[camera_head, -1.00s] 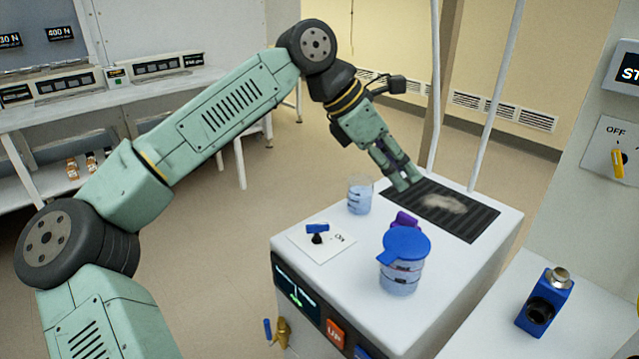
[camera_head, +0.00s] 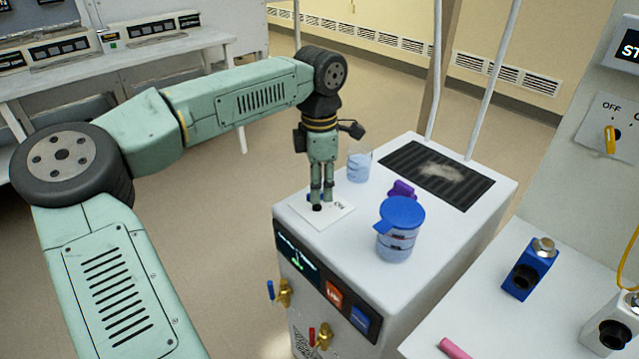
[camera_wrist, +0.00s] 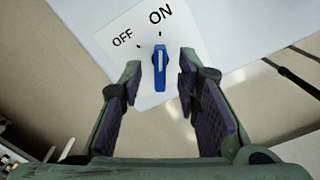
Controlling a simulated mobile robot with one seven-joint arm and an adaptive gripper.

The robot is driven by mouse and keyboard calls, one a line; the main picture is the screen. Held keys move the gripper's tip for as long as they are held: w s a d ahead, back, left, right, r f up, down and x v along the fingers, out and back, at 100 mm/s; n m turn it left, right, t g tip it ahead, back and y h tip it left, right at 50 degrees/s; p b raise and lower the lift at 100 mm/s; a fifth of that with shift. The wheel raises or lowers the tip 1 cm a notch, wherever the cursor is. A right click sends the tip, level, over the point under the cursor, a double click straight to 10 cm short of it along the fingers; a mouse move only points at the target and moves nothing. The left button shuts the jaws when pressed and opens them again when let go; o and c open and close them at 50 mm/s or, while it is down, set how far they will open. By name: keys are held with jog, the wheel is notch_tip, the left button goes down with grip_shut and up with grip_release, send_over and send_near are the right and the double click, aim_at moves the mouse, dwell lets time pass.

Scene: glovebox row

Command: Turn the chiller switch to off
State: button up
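The chiller switch is a blue handle (camera_wrist: 160,68) on a white plate (camera_wrist: 112,38) marked OFF and ON. In the wrist view the handle points at the ON tick, with the OFF tick to its left. My gripper (camera_wrist: 160,62) is open, with one finger on each side of the handle and gaps showing between. In the head view my gripper (camera_head: 322,200) points down over the plate (camera_head: 340,213) on top of the white chiller (camera_head: 290,225), mostly hiding the handle.
A blue-lidded beaker (camera_head: 400,230), a purple object (camera_head: 402,189) and a clear beaker (camera_head: 359,166) stand close by on the chiller. A dark grille (camera_head: 415,165) lies behind them. A yellow-handled OFF switch (camera_head: 610,138) is on the right-hand panel. Blue and red valves (camera_head: 284,292) project from the chiller's front.

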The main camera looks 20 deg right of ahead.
jog(key=shift+f, duration=0.55)
grip_shut()
